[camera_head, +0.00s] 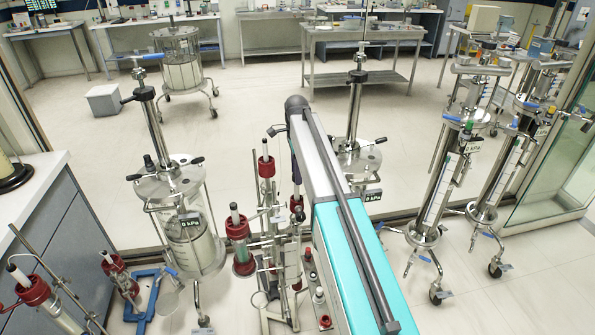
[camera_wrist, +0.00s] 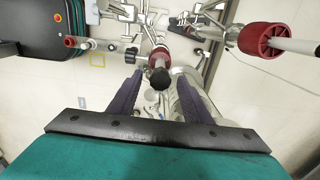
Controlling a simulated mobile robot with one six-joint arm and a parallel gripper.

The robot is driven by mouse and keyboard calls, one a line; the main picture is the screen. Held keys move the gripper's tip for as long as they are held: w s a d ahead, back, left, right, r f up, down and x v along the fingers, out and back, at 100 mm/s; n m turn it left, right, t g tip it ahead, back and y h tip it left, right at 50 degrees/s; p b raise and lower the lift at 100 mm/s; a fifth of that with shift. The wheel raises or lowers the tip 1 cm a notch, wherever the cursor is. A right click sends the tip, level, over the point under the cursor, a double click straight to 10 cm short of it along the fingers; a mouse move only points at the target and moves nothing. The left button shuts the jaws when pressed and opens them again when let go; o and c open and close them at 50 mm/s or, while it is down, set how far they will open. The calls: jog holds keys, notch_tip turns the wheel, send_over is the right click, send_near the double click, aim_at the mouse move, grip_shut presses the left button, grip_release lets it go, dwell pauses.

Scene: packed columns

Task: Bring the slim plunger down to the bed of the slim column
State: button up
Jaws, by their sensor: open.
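In the wrist view my gripper (camera_wrist: 160,74) is open. Its two dark fingers stand on either side of a black knob (camera_wrist: 159,78), which tops a plunger with a red collar (camera_wrist: 160,57). Whether the fingers touch the knob I cannot tell. In the head view a red collar (camera_head: 297,202) shows just below one dark finger (camera_head: 296,170), mostly hidden by my arm. A wider red-collared column (camera_head: 237,228) with a pale rod stands to the left.
Another red-collared column (camera_head: 266,166) stands close by on the same stand. A large steel column (camera_head: 183,220) is left of it, and one (camera_head: 355,150) is partly behind my arm. Tall columns (camera_head: 436,190) on wheels stand at right. The floor beyond has free room.

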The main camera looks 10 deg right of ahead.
jog(key=shift+f, duration=0.2)
grip_shut()
jog(key=shift+f, duration=0.6)
grip_release()
jog(key=shift+r, duration=0.15)
notch_tip(320, 180, up, 14)
jog(key=b, duration=0.3)
jog(key=shift+f, duration=0.2)
dwell(0.3)
dwell(0.3)
